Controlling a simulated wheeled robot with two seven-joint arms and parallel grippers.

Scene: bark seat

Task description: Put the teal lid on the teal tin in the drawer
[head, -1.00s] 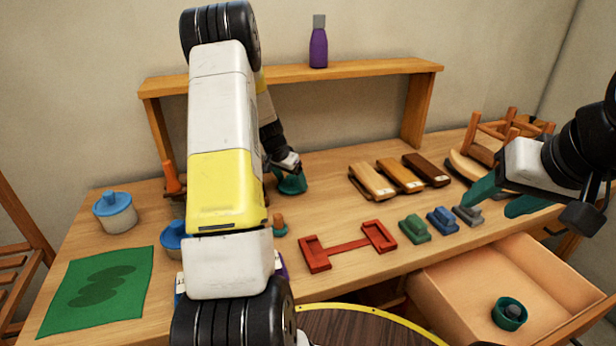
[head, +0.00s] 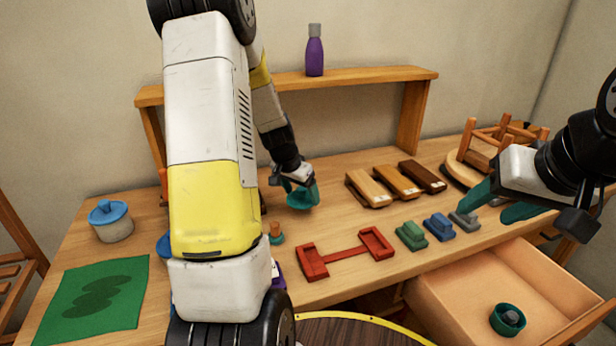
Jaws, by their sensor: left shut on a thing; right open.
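The teal tin (head: 496,319) stands open in the pulled-out drawer (head: 470,279) at the lower right, with a dark grey thing inside it. The teal lid (head: 300,201) is at my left gripper (head: 301,187), over the middle of the desk and left of the wooden blocks. My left gripper is shut on the lid, which looks tilted; its fingers are a similar teal, so the exact grip is hard to make out. My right gripper (head: 503,203) is open and empty, its teal fingers spread above the desk's right part, near a grey block (head: 464,218).
A red frame (head: 345,254), green block (head: 411,235) and blue block (head: 439,227) lie between lid and drawer. Wooden blocks (head: 396,179) lie behind. A blue-lidded pot (head: 112,222) and green mat (head: 91,295) are at left.

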